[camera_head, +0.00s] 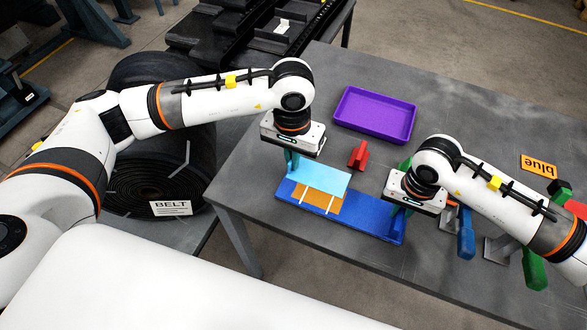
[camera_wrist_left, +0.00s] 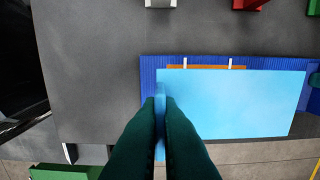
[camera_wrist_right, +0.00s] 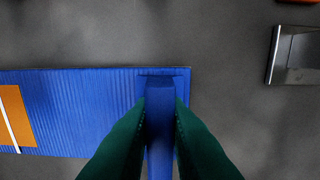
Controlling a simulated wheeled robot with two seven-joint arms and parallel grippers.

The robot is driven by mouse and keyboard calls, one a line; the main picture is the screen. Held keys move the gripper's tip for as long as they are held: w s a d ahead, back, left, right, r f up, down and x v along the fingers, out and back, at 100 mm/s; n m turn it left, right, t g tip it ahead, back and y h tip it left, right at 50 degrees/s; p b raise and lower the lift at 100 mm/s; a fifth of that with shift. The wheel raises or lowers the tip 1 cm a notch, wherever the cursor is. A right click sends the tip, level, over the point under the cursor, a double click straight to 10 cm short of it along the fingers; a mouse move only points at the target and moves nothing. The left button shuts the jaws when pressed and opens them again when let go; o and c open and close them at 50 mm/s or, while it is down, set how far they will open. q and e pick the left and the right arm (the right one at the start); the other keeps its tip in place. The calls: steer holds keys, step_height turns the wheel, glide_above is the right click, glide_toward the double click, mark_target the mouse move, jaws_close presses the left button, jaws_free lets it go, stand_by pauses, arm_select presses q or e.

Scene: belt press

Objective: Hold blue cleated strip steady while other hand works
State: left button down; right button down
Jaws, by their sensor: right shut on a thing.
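The blue cleated strip (camera_head: 362,218) lies flat along the table's front edge; its ribbed surface also shows in the right wrist view (camera_wrist_right: 90,100). My right gripper (camera_head: 397,208) is shut on the upright blue tab (camera_wrist_right: 160,105) at the strip's right end. An orange patch (camera_head: 318,200) with two white bars lies across the strip's middle. A light blue panel (camera_head: 322,176) covers part of the patch and strip. My left gripper (camera_wrist_left: 165,102) is at the panel's left end, its fingers closed around a thin light blue piece there. The panel's underside is hidden.
A purple tray (camera_head: 375,115) and a red block (camera_head: 358,155) stand behind the strip. The grey table between tray and sign is clear.

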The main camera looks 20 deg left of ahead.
arm_select(q)
steer(key=shift+r, duration=1.65)
steer(key=shift+d+r, duration=0.15)
steer(key=shift+r, duration=0.5)
steer(key=shift+d+r, duration=0.15)
steer(key=shift+r, duration=0.45)
step_height(320, 180, up, 8)
arm_select(e)
steer(key=c, duration=1.3)
jaws_free()
